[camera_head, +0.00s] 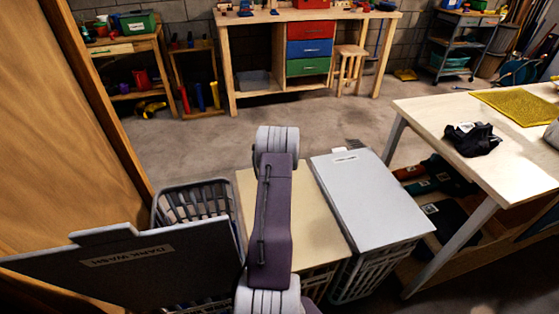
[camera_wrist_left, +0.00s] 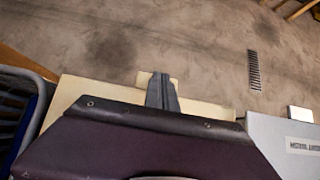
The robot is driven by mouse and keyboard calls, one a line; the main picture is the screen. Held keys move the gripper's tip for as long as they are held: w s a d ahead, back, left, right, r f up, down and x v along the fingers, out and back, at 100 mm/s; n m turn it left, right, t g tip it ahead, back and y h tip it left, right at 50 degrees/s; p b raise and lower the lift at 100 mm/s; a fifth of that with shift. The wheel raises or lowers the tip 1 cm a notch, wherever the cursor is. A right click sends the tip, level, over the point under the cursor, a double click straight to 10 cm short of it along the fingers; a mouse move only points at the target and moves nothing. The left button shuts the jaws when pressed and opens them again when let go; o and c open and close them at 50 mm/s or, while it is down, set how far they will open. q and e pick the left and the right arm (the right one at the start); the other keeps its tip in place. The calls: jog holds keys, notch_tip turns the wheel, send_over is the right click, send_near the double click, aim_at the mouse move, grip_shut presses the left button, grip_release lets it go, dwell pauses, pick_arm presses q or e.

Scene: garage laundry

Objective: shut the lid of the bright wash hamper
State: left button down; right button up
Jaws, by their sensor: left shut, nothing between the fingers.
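Three slatted hampers stand in a row. The middle one has a cream lid (camera_head: 315,215), lying flat over its basket; I take it for the bright wash hamper, but my arm covers any label. The cream lid also shows in the left wrist view (camera_wrist_left: 85,90), with a tab at its far edge. My left gripper (camera_wrist_left: 162,78) is shut and empty, its fingers over the lid's far edge beside the tab; I cannot tell whether they touch. In the head view my left arm hides this gripper. My right gripper is not in view.
The left hamper (camera_head: 190,203) stands open, its dark lid (camera_head: 150,270) labelled "DARK WASH" tilted up. The right hamper's pale grey lid (camera_head: 370,200) lies flat. A table (camera_head: 430,110) with dark cloth stands right, a wooden wall (camera_head: 50,130) left. Concrete floor beyond the hampers is clear.

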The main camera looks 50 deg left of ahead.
pick_arm(q)
jog(key=v, duration=0.5)
jog(key=shift+r, duration=0.45)
jog(key=shift+s+d+r, duration=0.25)
jog(key=shift+d+r, duration=0.2)
jog(key=shift+r, duration=0.1)
